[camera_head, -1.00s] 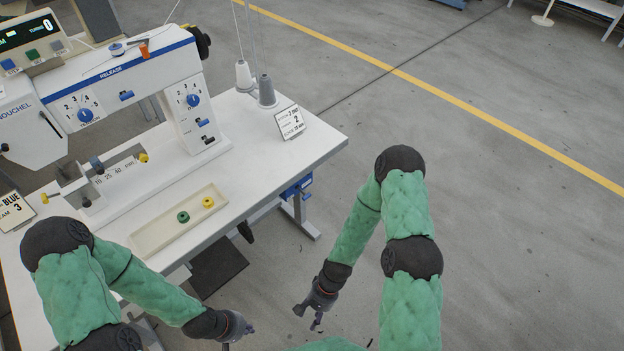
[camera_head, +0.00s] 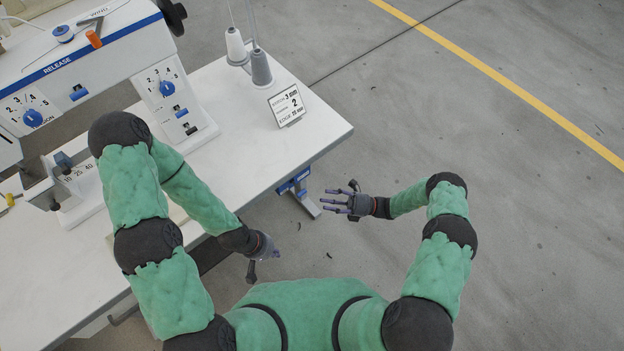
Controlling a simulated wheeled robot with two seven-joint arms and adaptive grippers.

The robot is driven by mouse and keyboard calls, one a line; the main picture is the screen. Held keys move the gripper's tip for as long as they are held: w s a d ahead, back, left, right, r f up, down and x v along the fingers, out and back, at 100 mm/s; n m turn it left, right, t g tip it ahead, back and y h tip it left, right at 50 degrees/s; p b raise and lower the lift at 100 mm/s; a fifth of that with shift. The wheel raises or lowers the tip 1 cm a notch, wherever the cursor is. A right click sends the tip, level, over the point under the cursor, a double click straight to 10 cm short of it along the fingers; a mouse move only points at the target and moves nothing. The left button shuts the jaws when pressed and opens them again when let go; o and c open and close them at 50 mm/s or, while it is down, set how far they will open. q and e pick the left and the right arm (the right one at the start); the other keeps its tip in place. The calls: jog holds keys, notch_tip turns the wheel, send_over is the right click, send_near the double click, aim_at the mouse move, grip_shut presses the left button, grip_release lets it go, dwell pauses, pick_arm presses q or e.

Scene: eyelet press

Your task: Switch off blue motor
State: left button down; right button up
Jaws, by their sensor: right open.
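A blue part (camera_head: 294,182), perhaps the motor or its switch, shows under the right edge of the white sewing table; its details are too small to read. My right gripper (camera_head: 338,202) is open and empty, with its fingers spread and pointing left. It is over the floor just right of the blue part and apart from it in the picture. My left gripper (camera_head: 260,258) hangs below the table's front edge, lower left of the blue part. I cannot tell whether its fingers are open.
The white sewing machine (camera_head: 75,65) stands on the table (camera_head: 240,160) at the left. Thread cones (camera_head: 261,68) and a printed card (camera_head: 287,106) stand near the table's far right. The floor at right is clear.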

aim_at(302, 193)
jog(key=x, duration=1)
jog(key=shift+w+r, duration=0.35)
jog(key=shift+r, duration=0.1)
grip_shut()
